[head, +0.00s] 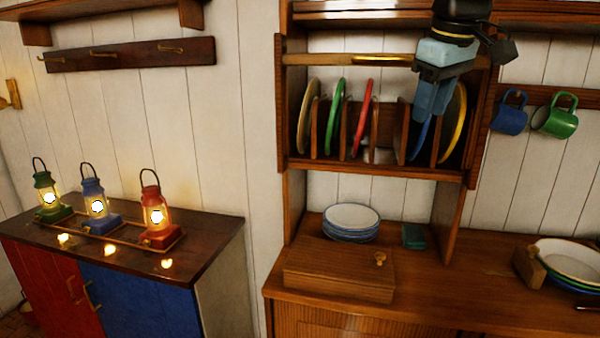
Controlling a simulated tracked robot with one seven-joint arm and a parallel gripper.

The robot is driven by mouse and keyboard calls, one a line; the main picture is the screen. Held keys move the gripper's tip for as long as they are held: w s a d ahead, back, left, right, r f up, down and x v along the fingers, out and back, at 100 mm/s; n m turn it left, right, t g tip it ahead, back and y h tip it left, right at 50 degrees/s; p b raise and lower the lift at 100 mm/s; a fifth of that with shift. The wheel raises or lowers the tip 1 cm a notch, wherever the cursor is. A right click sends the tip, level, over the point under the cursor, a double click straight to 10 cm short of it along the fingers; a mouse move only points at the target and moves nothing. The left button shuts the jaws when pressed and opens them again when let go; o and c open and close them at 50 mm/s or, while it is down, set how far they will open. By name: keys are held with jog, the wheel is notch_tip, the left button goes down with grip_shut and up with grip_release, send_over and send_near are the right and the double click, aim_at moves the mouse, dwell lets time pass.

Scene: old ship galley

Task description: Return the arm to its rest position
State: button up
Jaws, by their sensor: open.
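My gripper (432,110) hangs at the upper right, fingers pointing down, in front of the right part of the wooden plate rack (382,169). Its fingers are apart and I see nothing between them. The rack holds upright plates: a tan one (307,118), a green one (335,117) and a red one (362,115) on the left, then a blue one (421,138) and a yellow one (454,120) on the right. My gripper partly covers the blue and yellow plates. I cannot tell how far it is from them.
White plates (351,218) are stacked on the counter (455,290), behind a wooden box (340,270). Blue (510,118) and green (556,118) mugs hang at the right. Three lit lanterns (97,208) stand on the left cabinet.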

jog(key=s+f+m, duration=0.3)
jog(key=s+f, duration=0.2)
jog(key=f, duration=0.4)
jog(key=s+d+f+m+t, duration=0.1)
jog(key=s+f+m, duration=0.2)
jog(key=s+f, duration=0.3)
notch_tip(320, 180, down, 4)
jog(key=shift+f, duration=0.1)
